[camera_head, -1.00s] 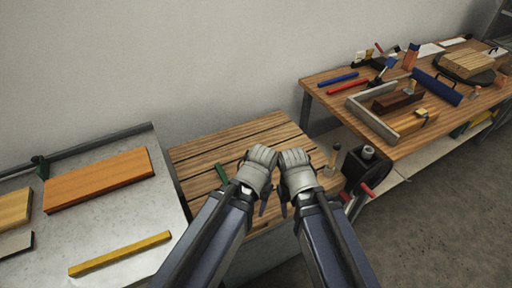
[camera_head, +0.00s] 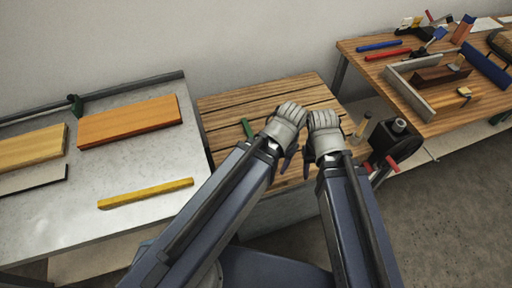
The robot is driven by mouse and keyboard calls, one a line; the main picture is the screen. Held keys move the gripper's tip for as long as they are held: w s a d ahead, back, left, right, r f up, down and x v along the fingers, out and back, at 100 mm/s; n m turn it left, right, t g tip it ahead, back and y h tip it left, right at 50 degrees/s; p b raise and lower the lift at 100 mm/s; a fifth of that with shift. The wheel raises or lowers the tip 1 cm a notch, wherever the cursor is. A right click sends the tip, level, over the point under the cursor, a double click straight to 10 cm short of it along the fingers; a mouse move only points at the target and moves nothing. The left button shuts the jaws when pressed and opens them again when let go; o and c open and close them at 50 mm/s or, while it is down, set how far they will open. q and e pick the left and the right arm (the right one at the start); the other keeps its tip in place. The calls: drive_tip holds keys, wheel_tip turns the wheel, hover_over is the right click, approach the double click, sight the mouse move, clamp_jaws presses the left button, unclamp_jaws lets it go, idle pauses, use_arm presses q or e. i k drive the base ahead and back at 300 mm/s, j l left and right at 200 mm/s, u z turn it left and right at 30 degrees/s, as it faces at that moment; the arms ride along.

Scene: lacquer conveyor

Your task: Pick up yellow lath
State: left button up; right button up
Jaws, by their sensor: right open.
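The yellow lath (camera_head: 146,194) lies flat on the grey metal-topped table (camera_head: 75,217) at the left, near its front edge. It is a long thin bar, fully visible, and nothing touches it. My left gripper (camera_head: 287,128) is over the slatted wooden bench in the middle, well to the right of the lath. Its jaws are not clear from this angle. My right gripper (camera_head: 325,134) is beside it, farther right, open and away from the lath.
A tool-covered workbench (camera_head: 455,117) stands at right. Metal surface around the lath is clear.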

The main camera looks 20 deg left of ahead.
sight(164, 188)
drive_tip(key=k+l, duration=0.15)
drive_tip(key=k, duration=0.4)
drive_tip(key=u, duration=1.65)
